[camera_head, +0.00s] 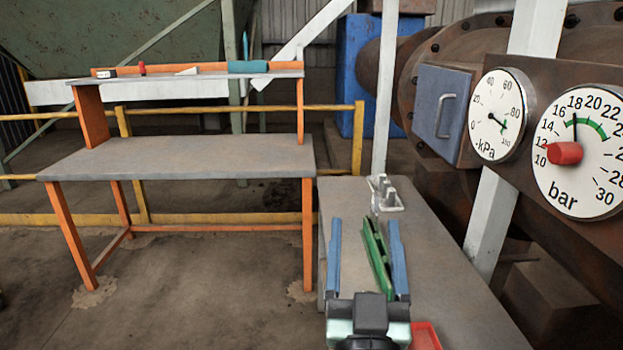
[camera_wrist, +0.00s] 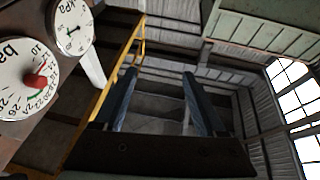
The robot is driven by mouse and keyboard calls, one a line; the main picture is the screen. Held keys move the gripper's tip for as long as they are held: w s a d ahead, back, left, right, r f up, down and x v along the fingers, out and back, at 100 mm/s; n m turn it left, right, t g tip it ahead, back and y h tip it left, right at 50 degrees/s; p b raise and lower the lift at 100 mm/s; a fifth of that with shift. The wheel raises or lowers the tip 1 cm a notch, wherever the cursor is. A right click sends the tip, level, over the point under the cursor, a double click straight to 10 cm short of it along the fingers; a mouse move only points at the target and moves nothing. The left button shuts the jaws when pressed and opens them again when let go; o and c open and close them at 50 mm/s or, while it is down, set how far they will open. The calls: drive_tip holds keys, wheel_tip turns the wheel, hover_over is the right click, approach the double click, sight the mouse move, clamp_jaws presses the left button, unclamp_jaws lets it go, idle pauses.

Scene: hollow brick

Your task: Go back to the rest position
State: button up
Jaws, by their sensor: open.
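My gripper (camera_head: 365,221) is at the bottom centre of the head view, above the grey table on the right. Its two blue fingers point away from the camera and stand well apart. In the wrist view the open fingers (camera_wrist: 159,73) have nothing between them, only the hall wall and roof behind. A green long part (camera_head: 377,255) shows between the fingers in the head view. It seems to lie on the table beyond, and its lower end is hidden by my gripper.
The grey table (camera_head: 455,300) also bears a white holder with grey pieces (camera_head: 386,194) and a red tray (camera_head: 426,336), partly hidden. An orange-legged workbench (camera_head: 200,157) stands left. Two dials, kPa (camera_head: 496,115) and bar (camera_head: 580,145), and a blue-grey box (camera_head: 440,113) are at right.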

drive_tip(key=s+a+r+t+p, duration=0.1)
drive_tip(key=s+r, duration=0.3)
drive_tip(key=r, duration=0.6)
drive_tip(key=s+a+r+t+y+p, duration=0.1)
drive_tip(key=s+a+r+t, duration=0.1)
drive_tip(key=r, duration=0.8)
drive_tip(key=s+a+r+n+t+y+p, duration=0.1)
drive_tip(key=s+a+r+t, duration=0.1)
drive_tip(key=s+r, duration=0.4)
wheel_tip(320, 180, up, 4)
drive_tip(key=shift+s+a+r+p, duration=0.1)
drive_tip(key=shift+s+a+p, duration=0.3)
drive_tip(key=shift+a, duration=0.45)
drive_tip(key=shift+c, duration=0.3)
